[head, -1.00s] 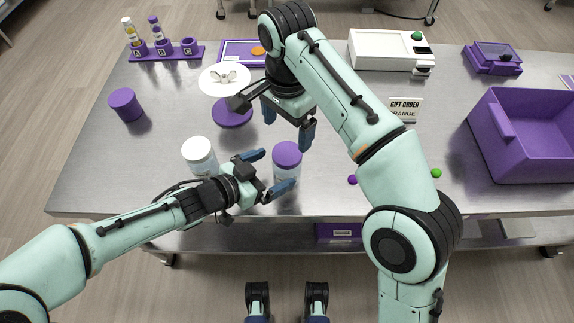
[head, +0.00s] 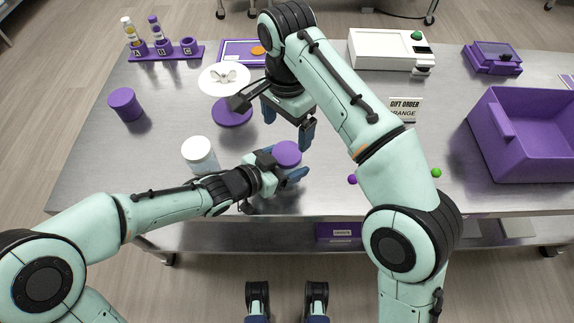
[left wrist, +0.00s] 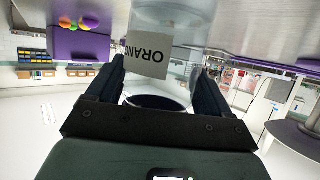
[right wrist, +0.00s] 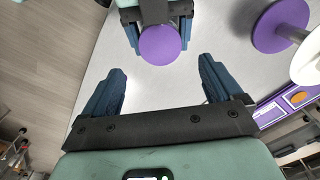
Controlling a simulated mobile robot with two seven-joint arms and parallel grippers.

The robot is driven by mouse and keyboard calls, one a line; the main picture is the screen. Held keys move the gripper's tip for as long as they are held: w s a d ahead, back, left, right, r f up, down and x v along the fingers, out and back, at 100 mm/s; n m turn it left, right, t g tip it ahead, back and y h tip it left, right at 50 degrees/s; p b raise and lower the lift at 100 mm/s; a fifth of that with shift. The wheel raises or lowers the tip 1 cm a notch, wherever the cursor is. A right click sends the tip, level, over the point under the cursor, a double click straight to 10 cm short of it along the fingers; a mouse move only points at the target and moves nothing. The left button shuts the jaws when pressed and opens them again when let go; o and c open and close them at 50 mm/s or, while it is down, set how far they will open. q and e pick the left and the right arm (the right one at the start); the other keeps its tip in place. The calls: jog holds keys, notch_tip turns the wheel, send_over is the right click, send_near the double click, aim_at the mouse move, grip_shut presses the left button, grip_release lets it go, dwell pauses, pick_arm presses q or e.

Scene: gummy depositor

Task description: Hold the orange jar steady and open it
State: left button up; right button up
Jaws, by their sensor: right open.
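The orange jar is clear with a purple lid (head: 287,153) and stands upright near the table's front edge. In the left wrist view the jar (left wrist: 180,30) shows a label with the letters "ORANG". My left gripper (head: 290,172) has its fingers on both sides of the jar, just below the lid; whether they press on it I cannot tell. In the right wrist view the lid (right wrist: 160,45) shows between the left fingers. My right gripper (head: 287,128) is open and empty, behind and above the jar, with its fingers pointing down; it also shows in the right wrist view (right wrist: 160,85).
A white-lidded jar (head: 198,152) stands left of the orange jar. A purple stand with a white dish (head: 222,79) is behind. A purple bin (head: 530,140) and small purple and green balls are at the right. The table's left front is clear.

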aim_at(287, 152)
pick_arm(q)
grip_shut()
pick_arm(e)
jog(key=shift+f, duration=0.1)
jog(key=shift+f, duration=3.9)
jog(key=c, duration=1)
jog(key=o, duration=1.1)
